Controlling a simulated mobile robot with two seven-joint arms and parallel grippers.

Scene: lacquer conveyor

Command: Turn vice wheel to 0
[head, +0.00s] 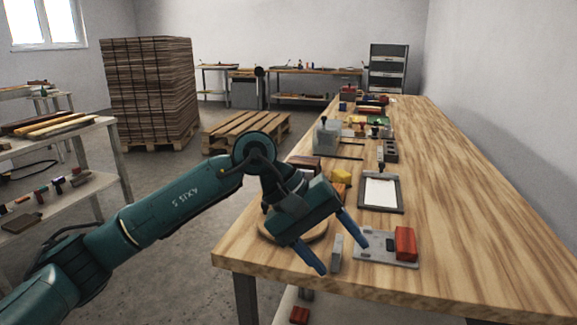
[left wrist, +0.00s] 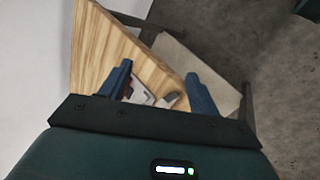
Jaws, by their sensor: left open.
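I cannot clearly make out a vice wheel in either view. A grey block with dark rods (head: 328,136), possibly part of a vice, stands on the left side of the bench beyond my arm. My left gripper (head: 344,258) is open and points down at the near end of the bench. A small grey upright block (head: 337,252) shows between its fingers in the head view; I cannot tell if they touch. In the left wrist view the open fingers (left wrist: 158,74) also show, with a grey piece (left wrist: 171,99) between them. My right gripper is not in view.
A grey plate (head: 372,249) with a red block (head: 405,243) lies right of the gripper. A round wooden disc (head: 293,232) is partly hidden by my gripper. A framed white sheet (head: 380,193) lies farther back. The bench's right side (head: 480,220) is clear.

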